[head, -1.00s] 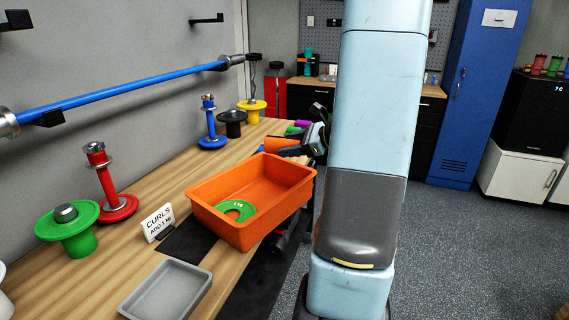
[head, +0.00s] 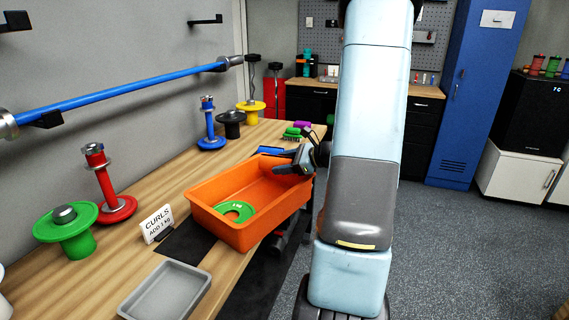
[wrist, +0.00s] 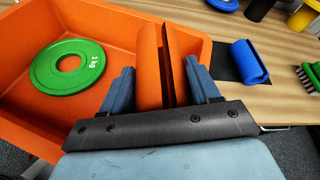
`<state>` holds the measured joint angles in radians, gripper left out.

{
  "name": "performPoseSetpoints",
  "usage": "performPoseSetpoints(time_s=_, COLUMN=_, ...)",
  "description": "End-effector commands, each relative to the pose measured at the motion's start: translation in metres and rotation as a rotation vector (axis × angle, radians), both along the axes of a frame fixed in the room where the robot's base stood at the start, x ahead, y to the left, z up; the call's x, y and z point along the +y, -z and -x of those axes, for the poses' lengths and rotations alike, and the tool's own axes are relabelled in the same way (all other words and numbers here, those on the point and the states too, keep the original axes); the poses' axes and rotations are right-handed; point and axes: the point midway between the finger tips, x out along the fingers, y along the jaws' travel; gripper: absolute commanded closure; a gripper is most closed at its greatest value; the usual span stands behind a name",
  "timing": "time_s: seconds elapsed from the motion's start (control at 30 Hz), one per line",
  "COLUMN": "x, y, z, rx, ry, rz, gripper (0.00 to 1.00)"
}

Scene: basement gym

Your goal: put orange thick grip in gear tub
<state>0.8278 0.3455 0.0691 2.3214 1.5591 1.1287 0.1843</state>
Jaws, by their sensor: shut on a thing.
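The orange thick grip (wrist: 149,65), a split cylinder, sits between the two fingers of my gripper (wrist: 160,85) in the wrist view. My gripper is shut on it. In the head view my gripper (head: 290,168) is at the far right edge of the orange gear tub (head: 215,222). The grip is hard to make out there against the tub's like colour. In the wrist view the tub (wrist: 105,15) lies left of and below the grip, with its right wall close by. A green ring plate (head: 236,211) lies flat on the tub floor; it also shows in the wrist view (wrist: 45,75).
A blue thick grip (wrist: 248,62) lies on a dark mat right of the tub. Brushes (head: 295,131) lie farther back. A grey tray (head: 165,292), a CURLS sign (head: 157,222) and plate stands, such as the red one (head: 105,180), stand on the bench.

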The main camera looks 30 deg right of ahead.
Motion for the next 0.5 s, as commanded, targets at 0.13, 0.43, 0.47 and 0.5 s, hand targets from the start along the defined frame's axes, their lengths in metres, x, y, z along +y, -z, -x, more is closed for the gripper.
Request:
performPoseSetpoints(time_s=0.13, x=-0.0001, y=0.0004, z=0.0, rx=0.0, ry=0.0, rz=0.0, gripper=0.77)
performPoseSetpoints(time_s=0.43, x=0.0, y=0.0075, z=0.0001, rx=0.0, ry=0.0, rz=-0.001, gripper=0.77)
performPoseSetpoints(time_s=0.47, x=-0.0001, y=0.0082, z=0.0002, rx=0.0, ry=0.0, rz=-0.001, gripper=0.77)
performPoseSetpoints(time_s=0.5, x=-0.0001, y=0.0094, z=0.0002, rx=0.0, ry=0.0, rz=-0.001, gripper=0.77)
